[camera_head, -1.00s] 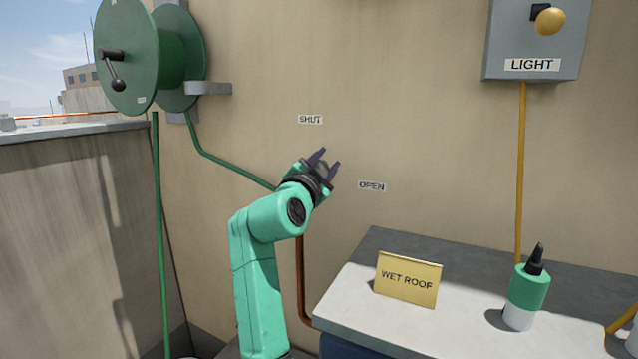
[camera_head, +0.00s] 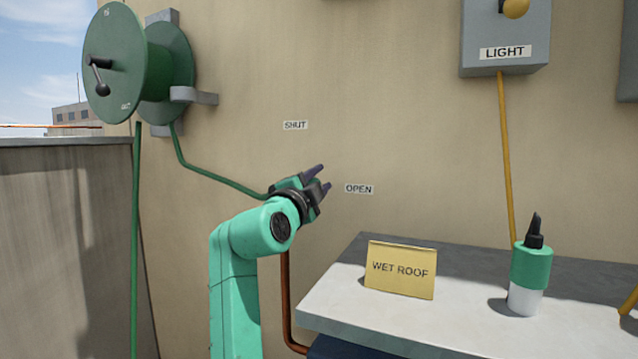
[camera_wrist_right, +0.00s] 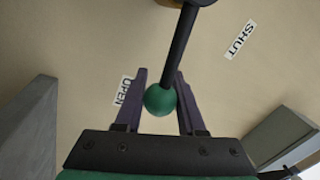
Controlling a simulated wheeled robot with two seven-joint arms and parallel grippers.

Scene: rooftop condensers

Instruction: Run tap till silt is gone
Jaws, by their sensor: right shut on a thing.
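The tap's black lever (camera_wrist_right: 178,45) ends in a green ball knob (camera_wrist_right: 160,100). In the right wrist view my right gripper (camera_wrist_right: 161,88) has its purple fingers closed around the knob. In the head view my right gripper (camera_head: 320,177) is against the wall, its fingers pointing right and slightly up, close to the OPEN label (camera_head: 359,189). The SHUT label (camera_head: 295,125) is above it. The lever and tap body are hidden behind my gripper there. No water or silt shows. My left gripper is out of view.
A green hose reel (camera_head: 115,62) hangs at left, its green hose (camera_head: 215,178) running toward the tap. A copper pipe (camera_head: 286,300) runs down below. The bench (camera_head: 350,312) at right holds a WET ROOF sign (camera_head: 400,270) and a green-and-white bottle (camera_head: 530,268). A LIGHT box (camera_head: 503,30) is above.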

